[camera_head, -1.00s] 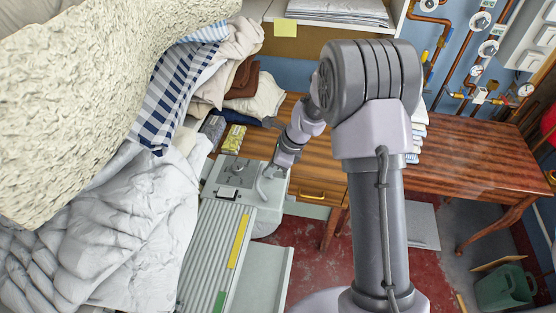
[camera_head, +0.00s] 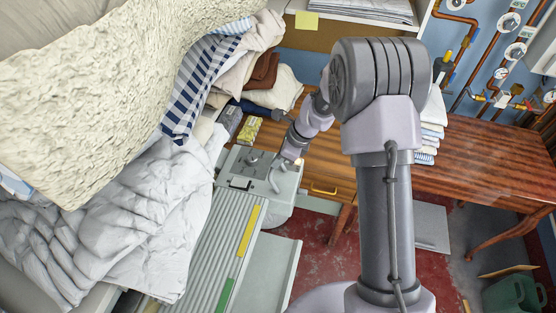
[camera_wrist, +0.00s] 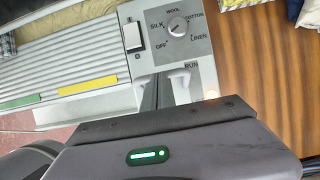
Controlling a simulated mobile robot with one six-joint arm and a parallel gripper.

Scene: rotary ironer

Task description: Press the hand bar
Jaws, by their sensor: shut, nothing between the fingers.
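The rotary ironer's control panel (camera_wrist: 180,38) has a dial (camera_wrist: 178,28) marked with fabric settings and a white lever (camera_wrist: 180,78) by the word RUN. In the head view, a pale curved lever (camera_head: 274,181) shows on the ironer's end. A long ribbed cover (camera_head: 208,250) runs along the ironer, edged by a strip with a yellow section (camera_head: 249,231) and a green section (camera_head: 225,295). I cannot tell which part is the hand bar. My gripper (camera_wrist: 166,88) is shut and empty, beside the RUN lever; contact is unclear. In the head view, it (camera_head: 292,160) is over the ironer's far end.
Bulky white bedding (camera_head: 140,220) and a checked cloth (camera_head: 200,85) crowd the left. A wooden table (camera_head: 480,165) stands right, with folded linen (camera_head: 431,130) on it. A cream rough-textured mass (camera_head: 110,90) hides the upper left. Red floor (camera_head: 318,250) shows between the ironer and my arm.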

